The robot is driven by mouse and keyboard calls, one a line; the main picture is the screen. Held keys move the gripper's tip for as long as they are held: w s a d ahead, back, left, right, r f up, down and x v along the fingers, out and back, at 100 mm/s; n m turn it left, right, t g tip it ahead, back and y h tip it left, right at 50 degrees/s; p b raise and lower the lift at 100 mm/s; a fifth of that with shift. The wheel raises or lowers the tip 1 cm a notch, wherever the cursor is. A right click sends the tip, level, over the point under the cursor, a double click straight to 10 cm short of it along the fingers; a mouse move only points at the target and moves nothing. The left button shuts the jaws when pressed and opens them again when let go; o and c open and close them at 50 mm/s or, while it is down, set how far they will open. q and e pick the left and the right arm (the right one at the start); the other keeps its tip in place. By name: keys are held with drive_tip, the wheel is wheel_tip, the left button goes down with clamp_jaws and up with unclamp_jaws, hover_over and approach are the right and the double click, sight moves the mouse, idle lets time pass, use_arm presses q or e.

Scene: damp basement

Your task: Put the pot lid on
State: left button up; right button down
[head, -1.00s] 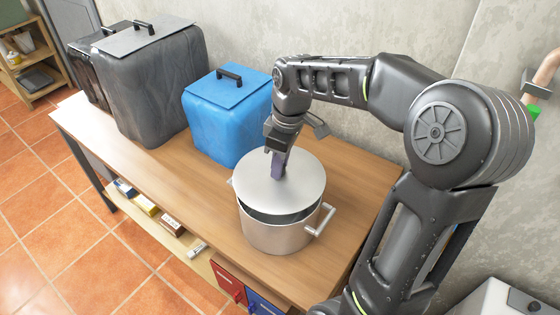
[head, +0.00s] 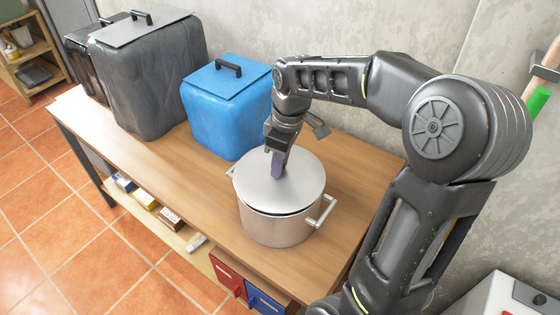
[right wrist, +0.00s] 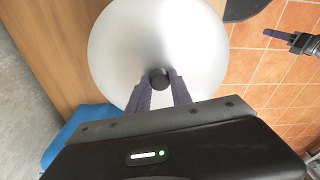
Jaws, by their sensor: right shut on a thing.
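The pot (head: 276,229) is a silver metal pot with side handles, standing upright on the wooden table. The pot lid (head: 297,184) is a round silver disc lying over the pot's mouth, with a thin dark gap showing along the front rim. My right gripper (head: 279,166) comes down from above and is shut on the lid's knob. In the right wrist view the lid (right wrist: 125,45) fills the upper middle, and the dark knob (right wrist: 159,78) sits between the two purple fingers. My left gripper does not show in the head view.
A blue lidded container (head: 222,118) stands just behind the pot to the left, close to my right gripper. A larger grey lidded container (head: 150,85) stands further left. The wooden tabletop (head: 170,160) is clear at the front left. Small boxes lie on the shelf (head: 185,238) below.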

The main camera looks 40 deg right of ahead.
drive_tip(key=shift+f+b, duration=0.45)
drive_tip(key=shift+f, duration=0.35)
drive_tip(key=shift+f, duration=0.2)
drive_tip(key=c, duration=1.1)
unclamp_jaws()
drive_tip(key=r, duration=0.5)
drive_tip(key=s+r, duration=0.1)
drive_tip(key=r, duration=0.2)
drive_tip(key=shift+d, duration=0.2)
drive_tip(key=shift+f, duration=0.1)
